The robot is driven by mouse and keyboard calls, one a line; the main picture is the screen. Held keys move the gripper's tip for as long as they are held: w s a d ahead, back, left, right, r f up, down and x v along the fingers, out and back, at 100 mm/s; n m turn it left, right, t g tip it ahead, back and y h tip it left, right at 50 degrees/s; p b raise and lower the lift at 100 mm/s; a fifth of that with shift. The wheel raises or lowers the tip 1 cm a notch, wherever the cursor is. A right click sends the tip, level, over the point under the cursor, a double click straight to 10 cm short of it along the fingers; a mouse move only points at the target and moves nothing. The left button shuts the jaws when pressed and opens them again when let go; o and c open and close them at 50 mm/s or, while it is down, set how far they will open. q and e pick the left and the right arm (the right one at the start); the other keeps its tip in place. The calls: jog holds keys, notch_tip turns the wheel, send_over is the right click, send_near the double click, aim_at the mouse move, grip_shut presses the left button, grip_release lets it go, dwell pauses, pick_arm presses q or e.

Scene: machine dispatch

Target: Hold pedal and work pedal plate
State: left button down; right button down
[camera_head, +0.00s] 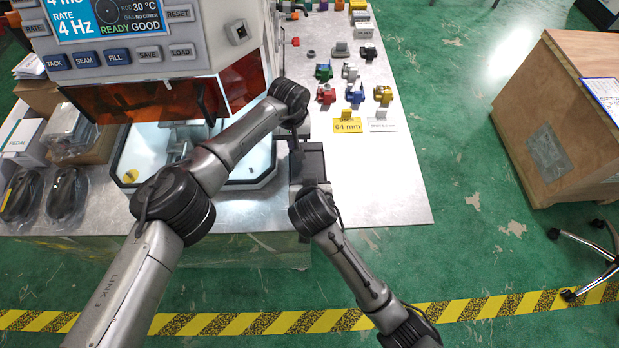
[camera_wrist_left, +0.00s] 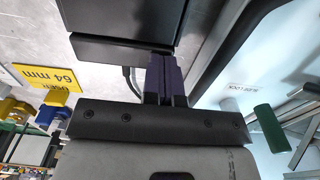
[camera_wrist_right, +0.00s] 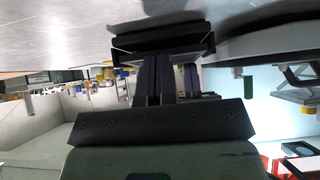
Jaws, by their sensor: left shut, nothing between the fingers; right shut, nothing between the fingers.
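A dark block-shaped unit, seemingly the pedal (camera_head: 312,160), sits on the grey table beside the machine's lit chamber. My left gripper (camera_head: 297,145) is at its far side, pointing down. In the left wrist view, the left gripper's shut fingers (camera_wrist_left: 165,60) reach the edge of the pedal's dark plate (camera_wrist_left: 105,48); contact is unclear. In the right wrist view, my right gripper (camera_wrist_right: 165,62) is shut, its fingertips at a dark plate (camera_wrist_right: 160,38). In the head view the right gripper is hidden behind its own arm. Nothing is held in either.
The machine (camera_head: 150,50) with its screen and amber shield stands at left. Several coloured parts (camera_head: 350,85) and a yellow 64 mm sign (camera_head: 347,126) stand on the table to the right. The table's right front is clear.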

pick_arm(q)
jog(key=shift+s+f, duration=0.1)
jog(key=shift+f, duration=0.25)
pick_arm(e)
jog(key=shift+f, duration=0.2)
pick_arm(q)
jog(key=shift+a, duration=0.1)
pick_arm(e)
notch_tip(320, 180, up, 4)
jog(key=shift+r, duration=0.1)
jog(key=v, duration=1)
jog(key=shift+s, duration=0.15)
pick_arm(q)
jog(key=shift+r, duration=0.1)
